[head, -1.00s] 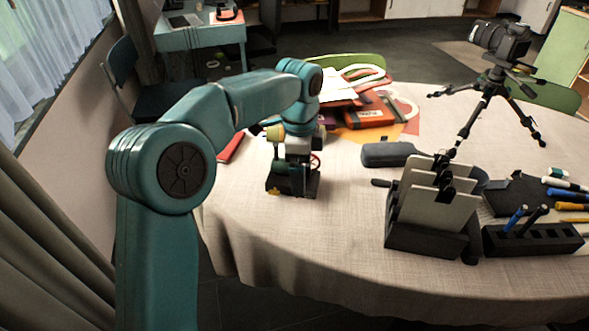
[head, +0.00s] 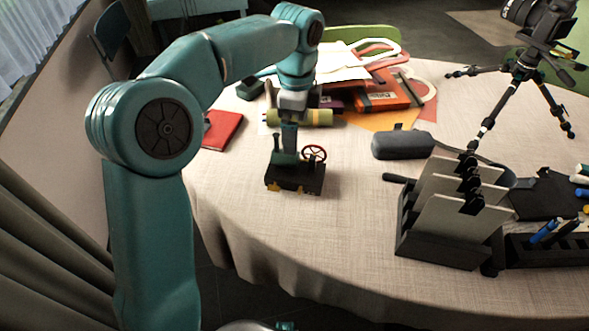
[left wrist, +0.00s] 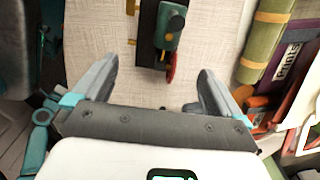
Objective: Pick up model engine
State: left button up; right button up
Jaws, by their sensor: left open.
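The model engine (head: 296,177) is a small dark green and black toy with a red wheel and yellow-brown bits at its base. It stands on the cloth-covered table, left of the middle in the head view. It also shows at the top of the left wrist view (left wrist: 167,38), cut off by the edge. My left gripper (head: 289,140) is right behind and above the engine in the head view. In the left wrist view its fingers (left wrist: 160,75) are spread wide and empty, with the engine beyond the gap between them. My right gripper is not in view.
Behind are a yellow-green roll (head: 305,117), a red book (head: 221,130), and stacked folders and papers (head: 385,95). A grey case (head: 403,144), a black rack with panels (head: 440,243) and a camera tripod (head: 492,117) stand to the right. Cloth in front of the engine is clear.

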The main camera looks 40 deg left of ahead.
pick_arm(q)
jog(key=b, duration=0.1)
send_over(296, 168)
jog(key=f, duration=0.6)
jog(key=shift+w+a+f, duration=0.15)
jog(key=shift+w+a, duration=0.1)
jog(key=shift+w, duration=0.1)
jog(key=shift+f+b, duration=0.3)
jog(key=shift+f, duration=0.3)
notch_tip(296, 168, down, 5)
jog(key=shift+f+b, duration=0.15)
jog(key=shift+b, duration=0.7)
jog(key=shift+s, duration=0.1)
jog(key=c, duration=1.7)
jog(key=shift+c, duration=0.4)
jog(key=shift+r, duration=0.25)
